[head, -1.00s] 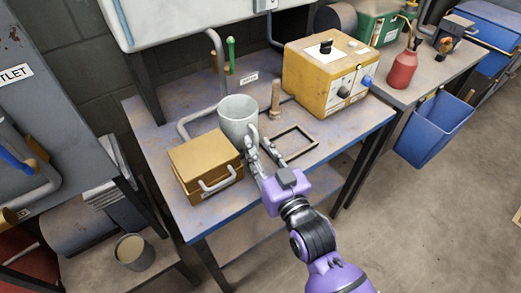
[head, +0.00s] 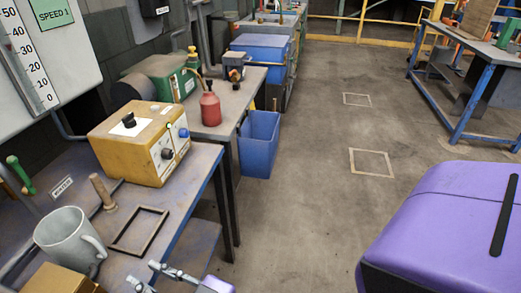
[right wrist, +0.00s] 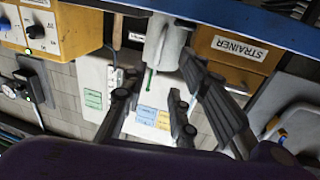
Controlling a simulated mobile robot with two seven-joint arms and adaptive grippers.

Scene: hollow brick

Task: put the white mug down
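The white mug (head: 66,240) stands upright on the worn blue-edged table (head: 190,236) at the lower left of the head view, its handle towards the lower right. It also shows upside down at the top of the right wrist view (right wrist: 160,42). My right gripper (head: 143,276) shows only in part at the bottom edge of the head view, to the right of the mug and apart from it. In the right wrist view its fingers (right wrist: 157,80) are spread with nothing held between them. My left gripper is in neither current view.
A brown box (head: 58,280) is close in front of the mug. A dark square frame (head: 138,231) and a wooden peg (head: 102,191) are to its right. A yellow control box (head: 140,143) stands behind. A blue bin (head: 259,145) stands on the floor, which is open beyond.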

